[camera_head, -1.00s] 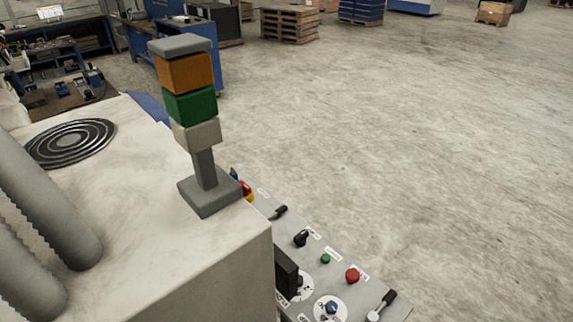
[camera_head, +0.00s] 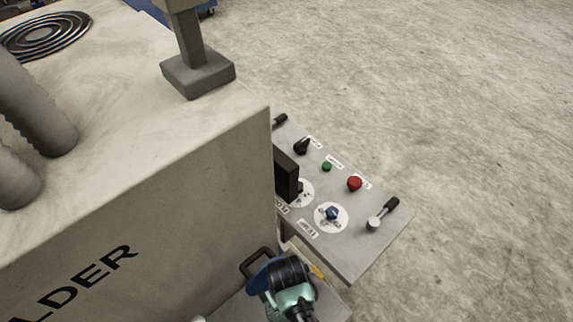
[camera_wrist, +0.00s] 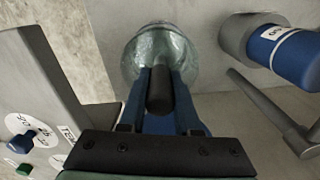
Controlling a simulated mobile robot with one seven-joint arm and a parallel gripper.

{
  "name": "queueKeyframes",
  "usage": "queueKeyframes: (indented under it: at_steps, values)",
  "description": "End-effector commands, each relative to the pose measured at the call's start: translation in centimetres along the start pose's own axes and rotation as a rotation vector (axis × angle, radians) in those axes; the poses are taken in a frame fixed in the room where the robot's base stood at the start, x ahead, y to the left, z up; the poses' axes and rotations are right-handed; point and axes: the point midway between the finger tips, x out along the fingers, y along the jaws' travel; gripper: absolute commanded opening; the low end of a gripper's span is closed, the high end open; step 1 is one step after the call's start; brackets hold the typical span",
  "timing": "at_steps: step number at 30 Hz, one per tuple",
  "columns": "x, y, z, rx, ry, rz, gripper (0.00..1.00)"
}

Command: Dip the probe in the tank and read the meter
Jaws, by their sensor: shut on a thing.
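In the wrist view my gripper (camera_wrist: 160,78) has its two blue fingers closed on a dark rod-like grip (camera_wrist: 160,98), and I cannot tell for sure that it is the probe. A greenish, glassy round thing (camera_wrist: 135,60) lies just beyond the fingertips; whether the rod touches it is unclear. In the head view the teal and black end of my arm is low in the middle, beside the big beige housing, and the fingers cannot be made out. No tank can be surely identified. A dark box (camera_head: 286,172) stands by the panel, its front face hidden, so no reading shows.
A control panel (camera_head: 365,245) carries a green button (camera_head: 327,166), a red button (camera_head: 354,184), a blue knob (camera_head: 332,213) and a lever (camera_head: 384,213). The beige housing (camera_head: 170,200) walls off the left. A blue cylinder (camera_wrist: 285,52) and grey bar (camera_wrist: 262,105) flank my gripper's right. Floor is free beyond.

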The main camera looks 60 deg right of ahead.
Motion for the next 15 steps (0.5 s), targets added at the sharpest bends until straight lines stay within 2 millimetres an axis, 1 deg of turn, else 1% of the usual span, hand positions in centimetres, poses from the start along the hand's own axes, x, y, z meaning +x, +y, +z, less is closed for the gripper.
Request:
queueKeyframes:
  at_steps: [1,15]
  values:
    - [0.8,0.0,0.0,0.000,0.000,0.000,0.00]
    - [4.4,0.0,0.0,0.001,0.000,0.000,0.00]
